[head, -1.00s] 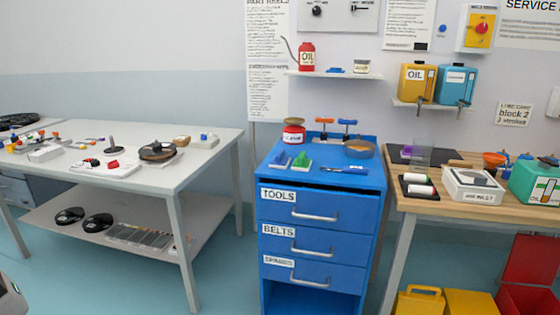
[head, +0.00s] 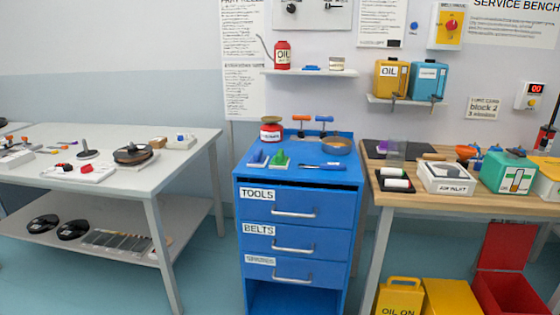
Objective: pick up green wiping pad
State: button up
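A small green pad (head: 280,159) lies on top of the blue drawer cabinet (head: 296,176), near its front left. Nothing covers the green pad from this side. My gripper is not in view in the head picture.
On the cabinet behind the pad stand a red tin (head: 271,133), tools with orange and blue handles, and a round bowl (head: 338,145). A white table (head: 185,158) is left, a wooden bench (head: 460,199) right. Open floor (head: 214,270) lies between table and cabinet.

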aim_at(278, 162)
jog(key=i+j+z, duration=0.15)
jog(key=i+j, duration=0.15)
jog(key=i+j+z, duration=0.1)
jog(key=i+j, duration=0.2)
jog(key=i+j+z, duration=0.15)
jog(key=i+j, duration=0.15)
jog(key=i+j+z, duration=0.15)
jog(key=j, duration=0.25)
jog(key=i+j+z, duration=0.1)
jog(key=i+j, duration=0.25)
jog(key=i+j+z, duration=0.15)
jog(key=j, duration=0.35)
jog(key=i+j+z, duration=0.1)
jog(key=i+j, duration=0.15)
jog(key=j, duration=0.2)
jog(key=i+j+z, duration=0.15)
jog(key=j, duration=0.3)
